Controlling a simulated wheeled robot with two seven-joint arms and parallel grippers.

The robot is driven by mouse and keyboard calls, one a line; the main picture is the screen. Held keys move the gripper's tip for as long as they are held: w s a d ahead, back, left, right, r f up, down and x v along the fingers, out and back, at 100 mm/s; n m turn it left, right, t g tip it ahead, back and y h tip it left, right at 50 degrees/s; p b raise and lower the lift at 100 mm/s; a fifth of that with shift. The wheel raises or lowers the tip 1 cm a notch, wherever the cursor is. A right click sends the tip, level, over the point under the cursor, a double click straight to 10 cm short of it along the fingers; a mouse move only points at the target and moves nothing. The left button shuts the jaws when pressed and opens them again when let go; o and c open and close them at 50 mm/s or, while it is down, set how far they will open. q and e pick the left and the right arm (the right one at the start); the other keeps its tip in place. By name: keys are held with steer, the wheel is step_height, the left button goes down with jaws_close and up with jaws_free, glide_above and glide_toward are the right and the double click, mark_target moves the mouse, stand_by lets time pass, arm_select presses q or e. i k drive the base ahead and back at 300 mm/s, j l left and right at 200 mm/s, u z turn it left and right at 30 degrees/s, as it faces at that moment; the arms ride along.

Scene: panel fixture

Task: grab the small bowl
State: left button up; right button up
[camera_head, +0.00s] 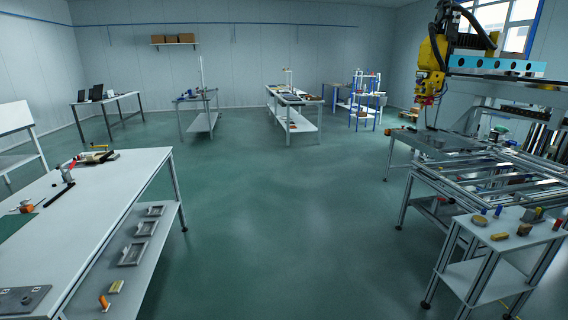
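No object is clearly recognisable as a small bowl. A small round tan item (479,219) lies on the top of the small cart (511,238) at the right; it is too small to tell whether it is a bowl. Neither of my grippers shows in the head view, and no part of my arms is visible.
A long white workbench (95,215) with tools stands at the left, with frames on its lower shelf (137,262). A metal frame fixture (470,165) and a yellow machine (432,60) stand at the right. The green floor (290,230) between them is clear. More tables stand behind.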

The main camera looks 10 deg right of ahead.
mark_target(438, 142)
steer(key=i+z, duration=0.2)
steer(key=i, duration=0.25)
steer(key=i+z, duration=0.15)
steer(key=i, duration=0.35)
steer(key=i+z, duration=0.2)
steer(key=i, duration=0.25)
steer(key=i+j+z, duration=0.2)
steer(key=i, duration=0.25)
steer(key=i+j+z, duration=0.15)
steer(key=i, duration=0.35)
steer(key=i+j+z, duration=0.2)
steer(key=i+l, duration=0.1)
steer(key=i, duration=0.7)
steer(key=i+l, duration=0.15)
steer(key=i, duration=0.65)
steer(key=i+l, duration=0.1)
steer(key=i, duration=0.7)
steer(key=i+l, duration=0.1)
steer(key=i, duration=0.7)
steer(key=i+j+z, duration=0.2)
steer(key=i, duration=0.2)
steer(key=i+z, duration=0.2)
steer(key=i, duration=0.25)
steer(key=i+j+z, duration=0.15)
steer(key=i, duration=0.25)
steer(key=j, duration=0.1)
